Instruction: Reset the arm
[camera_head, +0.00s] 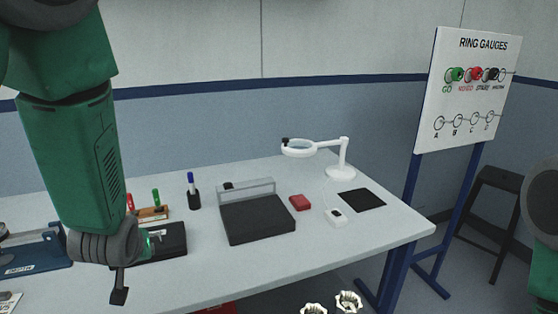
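My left arm comes in green from the upper left and hangs down in front of the table. Its grey wrist is at the lower left, and the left gripper (119,293) shows only as a small dark finger part pointing down over the table front. I cannot tell whether it is open or shut, and no held thing shows. My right arm shows only as a green and grey piece at the right edge; its gripper is out of view.
The pale table (330,235) bears a black tray (258,220), a red block (299,202), a white magnifier lamp (340,160), a black mat (362,200) and a pen holder (194,199). Pale housings (348,301) show low in front. A ring gauge board (467,110) and stool (490,215) stand right.

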